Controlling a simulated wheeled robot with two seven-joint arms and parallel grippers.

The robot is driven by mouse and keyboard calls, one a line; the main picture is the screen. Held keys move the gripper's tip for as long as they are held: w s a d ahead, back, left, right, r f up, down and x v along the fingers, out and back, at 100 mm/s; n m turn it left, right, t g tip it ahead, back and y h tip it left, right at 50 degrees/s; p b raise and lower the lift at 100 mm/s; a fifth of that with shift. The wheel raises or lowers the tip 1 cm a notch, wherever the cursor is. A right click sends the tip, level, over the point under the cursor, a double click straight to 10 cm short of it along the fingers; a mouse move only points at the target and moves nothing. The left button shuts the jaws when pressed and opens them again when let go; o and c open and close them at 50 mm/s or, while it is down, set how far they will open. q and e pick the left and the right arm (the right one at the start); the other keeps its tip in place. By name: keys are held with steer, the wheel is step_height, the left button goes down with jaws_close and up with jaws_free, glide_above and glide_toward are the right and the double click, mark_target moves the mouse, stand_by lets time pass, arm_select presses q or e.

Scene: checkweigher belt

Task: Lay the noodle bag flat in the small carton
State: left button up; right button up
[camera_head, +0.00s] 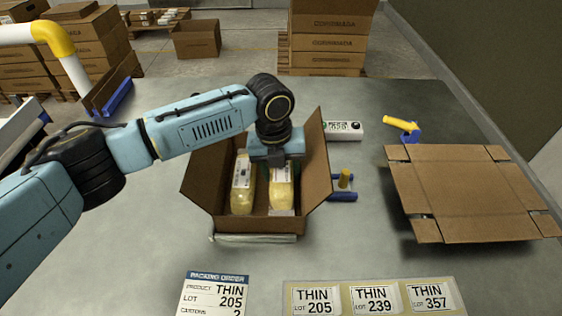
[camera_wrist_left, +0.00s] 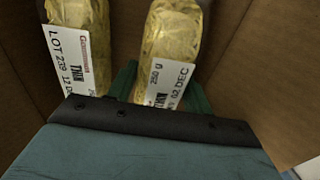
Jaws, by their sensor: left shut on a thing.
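The small carton (camera_head: 196,187) stands open on the table with its flaps spread. Two yellow noodle bags are inside it, side by side and lengthwise. My left gripper (camera_head: 276,158) reaches down into the carton at the far end of the right-hand bag (camera_head: 281,188). In the left wrist view its green fingers (camera_wrist_left: 162,88) are on either side of that bag (camera_wrist_left: 172,45), shut on it. Its label reads 250 g and 02 DEC. The other bag (camera_head: 242,190) lies to the left, apart from the fingers, labelled LOT 239. Whether the held bag touches the carton floor cannot be seen.
A packing order (camera_head: 213,295) and THIN lot labels (camera_head: 372,297) lie in front.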

arm_select(q)
steer(key=shift+a+f, duration=0.15)
steer(key=shift+f, duration=0.75)
steer(key=o, duration=1.2)
steer(key=shift+b, duration=0.3)
steer(key=shift+c, duration=1.2)
steer(key=shift+p, duration=0.5)
